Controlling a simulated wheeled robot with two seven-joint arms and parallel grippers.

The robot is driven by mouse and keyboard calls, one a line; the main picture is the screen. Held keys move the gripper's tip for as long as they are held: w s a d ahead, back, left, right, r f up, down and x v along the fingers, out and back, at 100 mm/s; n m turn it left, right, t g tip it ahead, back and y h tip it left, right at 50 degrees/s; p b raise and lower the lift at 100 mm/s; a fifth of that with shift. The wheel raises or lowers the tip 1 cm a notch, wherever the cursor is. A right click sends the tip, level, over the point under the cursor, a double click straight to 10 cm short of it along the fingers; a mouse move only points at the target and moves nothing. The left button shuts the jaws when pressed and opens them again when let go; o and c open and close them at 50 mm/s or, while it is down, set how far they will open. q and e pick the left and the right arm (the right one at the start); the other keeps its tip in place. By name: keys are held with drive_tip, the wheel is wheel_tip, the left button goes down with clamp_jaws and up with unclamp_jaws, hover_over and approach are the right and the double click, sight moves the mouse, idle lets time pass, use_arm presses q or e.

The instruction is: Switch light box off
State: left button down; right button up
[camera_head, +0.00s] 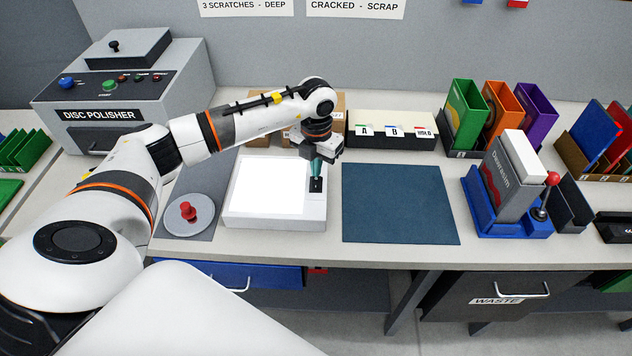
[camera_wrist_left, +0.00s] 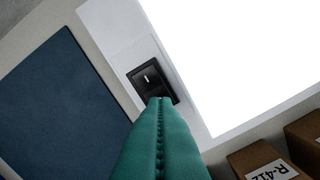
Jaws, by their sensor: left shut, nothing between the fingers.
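The light box (camera_head: 232,216) is a white box on the bench with a brightly lit white panel, and it also shows in the left wrist view (camera_wrist_left: 197,100). Its black rocker switch (camera_head: 316,186) is on the right side of its top; in the left wrist view the switch (camera_wrist_left: 150,79) bears a white mark. My left gripper (camera_head: 316,168) has teal fingers, shut and empty. In the left wrist view the fingertips (camera_wrist_left: 160,100) overlap the near end of the switch; I cannot tell whether they touch it. My right gripper is not in view.
A dark blue mat (camera_head: 400,203) lies right of the light box. A disc with a red knob (camera_head: 187,211) is at its left. Behind are cardboard boxes (camera_head: 340,100) and a card tray (camera_head: 392,140). A blue-based device with a red-balled lever (camera_head: 552,179) stands further right.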

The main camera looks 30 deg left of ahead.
use_arm(q)
drive_tip(key=shift+f+b, duration=0.55)
drive_tip(key=shift+f, duration=0.25)
idle(0.4)
drive_tip(key=shift+r+p, duration=2.25)
drive_tip(key=shift+r, duration=1.3)
